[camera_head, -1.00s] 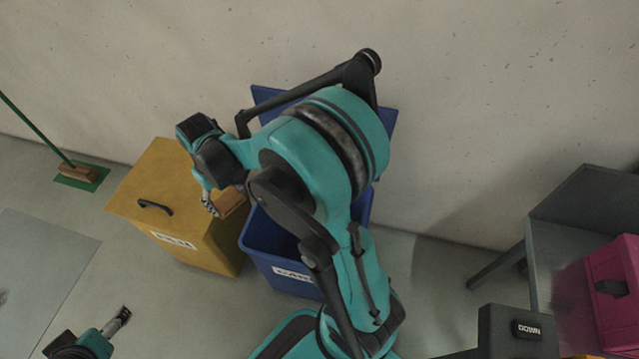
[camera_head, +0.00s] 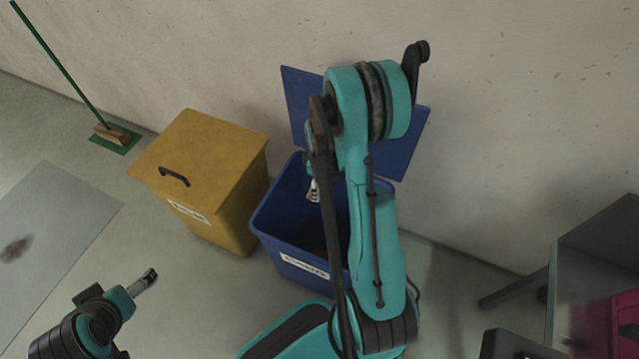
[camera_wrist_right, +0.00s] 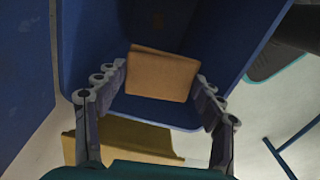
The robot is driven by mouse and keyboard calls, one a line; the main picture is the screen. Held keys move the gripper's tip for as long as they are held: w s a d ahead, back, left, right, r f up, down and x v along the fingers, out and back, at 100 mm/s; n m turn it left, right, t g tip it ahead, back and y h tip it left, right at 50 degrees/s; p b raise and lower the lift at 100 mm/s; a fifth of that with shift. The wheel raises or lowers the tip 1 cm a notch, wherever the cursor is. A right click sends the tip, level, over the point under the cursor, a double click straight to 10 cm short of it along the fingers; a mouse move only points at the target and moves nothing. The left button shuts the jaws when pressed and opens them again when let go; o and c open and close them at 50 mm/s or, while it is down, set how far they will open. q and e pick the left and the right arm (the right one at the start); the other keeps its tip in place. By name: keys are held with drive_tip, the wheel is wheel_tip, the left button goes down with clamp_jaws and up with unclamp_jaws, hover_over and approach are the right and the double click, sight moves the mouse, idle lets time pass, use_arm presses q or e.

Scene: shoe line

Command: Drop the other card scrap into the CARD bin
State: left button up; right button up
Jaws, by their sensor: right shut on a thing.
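The CARD bin (camera_head: 275,235) is the blue bin in the middle of the head view, with its lid (camera_head: 405,150) standing open against the wall. In the head view the right gripper (camera_head: 314,190) shows small above the opening, and my arm hides the scrap and part of the bin. My left gripper (camera_head: 146,281) is at lower left, away from the bins; its jaws are unclear.
A yellow bin (camera_head: 200,165) with a closed, handled lid stands left of the blue bin. A green broom (camera_head: 60,68) leans at the far left wall. A grey table (camera_head: 590,250) with a magenta case (camera_head: 612,325) is at right. Floor in front is clear.

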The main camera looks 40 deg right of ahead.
wheel_tip(320, 180, down, 4)
drive_tip(key=b, duration=0.2)
drive_tip(key=shift+f+b, duration=0.25)
drive_tip(key=shift+b, duration=0.05)
drive_tip(key=o, duration=1)
wheel_tip(320, 180, up, 12)
